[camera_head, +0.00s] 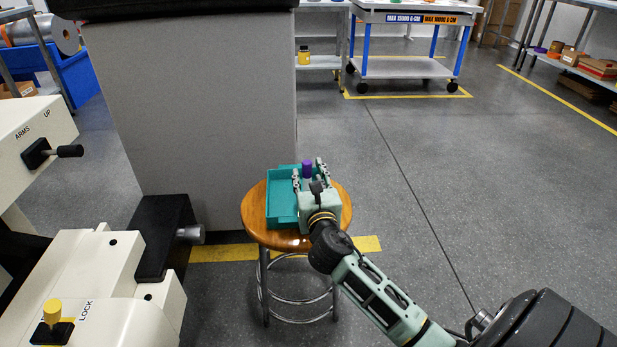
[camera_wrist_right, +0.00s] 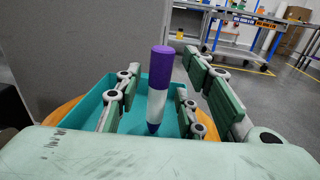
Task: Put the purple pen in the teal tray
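The purple pen (camera_wrist_right: 161,75) has a purple upper part, a white band and a dark purple tip. It is near upright, tip down, between the fingers of my right gripper (camera_wrist_right: 168,95), with a visible gap on each side. In the head view its purple top (camera_head: 307,168) shows between the spread fingers of the right gripper (camera_head: 309,174). The teal tray (camera_head: 281,208) sits on a round wooden stool, partly hidden by the gripper. In the wrist view the pen is in front of the tray (camera_wrist_right: 97,101); whether its tip touches the tray floor I cannot tell. My left gripper is not in view.
The round wooden stool (camera_head: 258,232) has little bare top around the tray. A grey cabinet (camera_head: 195,110) stands close behind it. White machine parts (camera_head: 90,285) with a black block are at left. The floor to the right is open, with a wheeled cart (camera_head: 405,65) far back.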

